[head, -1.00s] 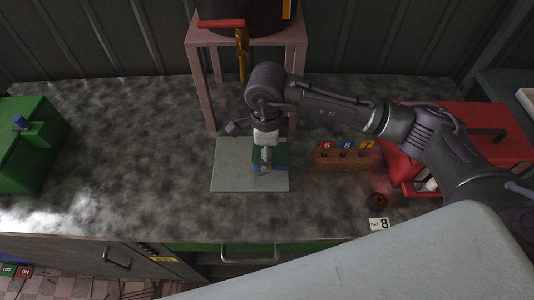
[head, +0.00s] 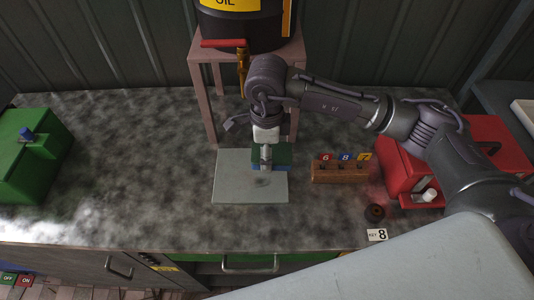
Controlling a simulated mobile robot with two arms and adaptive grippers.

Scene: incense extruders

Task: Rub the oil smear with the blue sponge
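The grey plate (head: 235,190) lies on the counter. The sponge (head: 283,157), with a green top and blue lower edges, is at the plate's back edge. My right gripper (head: 266,166) points down over the sponge and appears shut on it, hiding part of it. I cannot tell whether the sponge touches the plate. My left gripper is not in view.
A pink stand (head: 202,92) with an oil drum (head: 240,27) is behind. A wooden holder with numbered tags (head: 340,174), a small dark ring (head: 375,212) and a red box (head: 485,147) are right. A green box (head: 30,165) is far left; the counter between is clear.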

